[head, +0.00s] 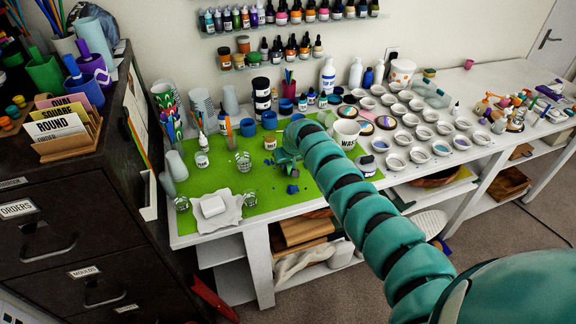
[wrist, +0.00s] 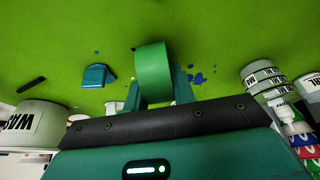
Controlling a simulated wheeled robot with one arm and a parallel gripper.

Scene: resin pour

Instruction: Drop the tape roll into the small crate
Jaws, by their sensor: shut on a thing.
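A green tape roll (wrist: 153,70) is in the wrist view, between the two teal fingers of my gripper (wrist: 157,92), which is shut on it. The green mat (wrist: 230,35) is behind it. In the head view my gripper (head: 287,150) is over the green mat (head: 255,200) on the white table; I cannot make out the roll there, as my arm covers that spot. I cannot pick out the small crate for certain in either view. A small teal-blue piece (wrist: 97,76) lies on the mat, left of the roll in the wrist view.
A white cup with black letters (head: 345,135) stands right of my gripper. Small white bowls (head: 421,132) crowd the right half of the table. Clear glasses (head: 243,161) and a white block on paper (head: 213,206) are on the left. A dark cabinet (head: 60,220) stands far left.

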